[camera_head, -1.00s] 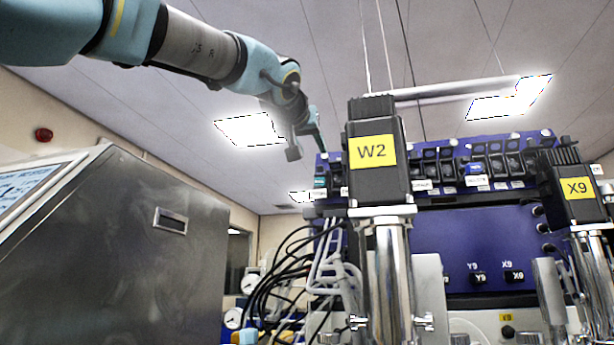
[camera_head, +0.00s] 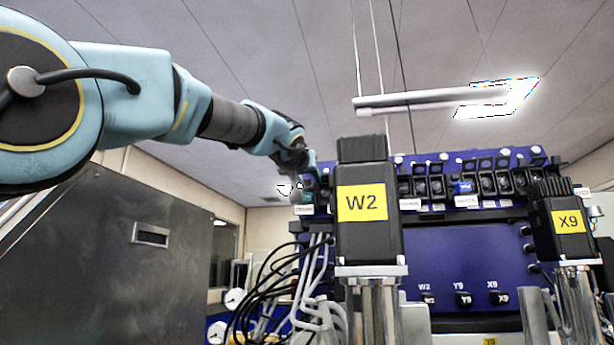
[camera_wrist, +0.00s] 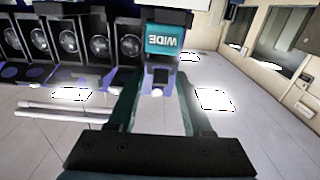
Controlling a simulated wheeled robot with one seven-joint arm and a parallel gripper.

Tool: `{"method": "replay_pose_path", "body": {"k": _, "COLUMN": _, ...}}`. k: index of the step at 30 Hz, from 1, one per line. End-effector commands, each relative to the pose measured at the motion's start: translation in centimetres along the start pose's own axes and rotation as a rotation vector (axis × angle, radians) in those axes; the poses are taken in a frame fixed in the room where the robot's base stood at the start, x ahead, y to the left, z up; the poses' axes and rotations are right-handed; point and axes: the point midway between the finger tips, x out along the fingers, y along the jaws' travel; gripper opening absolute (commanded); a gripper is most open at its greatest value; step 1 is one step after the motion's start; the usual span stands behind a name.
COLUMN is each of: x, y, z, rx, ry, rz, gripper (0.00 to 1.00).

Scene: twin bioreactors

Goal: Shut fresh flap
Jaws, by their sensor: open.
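A row of black units with round faces runs along the top of the blue panel (camera_head: 480,245). The units (camera_wrist: 68,38) also show in the wrist view. The one at the row's left end carries a teal piece (camera_head: 308,197); in the wrist view this teal piece (camera_wrist: 165,40) reads "WIDE". Small white labels sit below the units, too small to read, so I cannot tell which flap is fresh. My gripper (camera_head: 298,172) is at the row's left end. In the wrist view my gripper (camera_wrist: 160,80) is open, its fingers apart near the teal piece, with nothing clearly held.
A black motor marked W2 (camera_head: 364,240) stands in front of the panel and hides part of the row. A motor marked X9 (camera_head: 566,222) stands at right. A steel cabinet (camera_head: 100,250) is at left. Black cables (camera_head: 265,285) hang below the row's left end.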

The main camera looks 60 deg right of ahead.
Motion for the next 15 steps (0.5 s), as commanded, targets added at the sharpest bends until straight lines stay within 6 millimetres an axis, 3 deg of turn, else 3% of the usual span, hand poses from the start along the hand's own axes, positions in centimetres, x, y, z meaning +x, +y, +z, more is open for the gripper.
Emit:
{"method": "replay_pose_path", "body": {"k": 3, "x": -0.01, "y": -0.01, "z": 0.03, "rx": 0.0, "ry": 0.0, "rz": 0.0, "gripper": 0.5}}
{"method": "replay_pose_path", "body": {"k": 15, "x": -0.03, "y": 0.0, "z": 0.02, "rx": 0.0, "ry": 0.0, "rz": 0.0, "gripper": 0.05}}
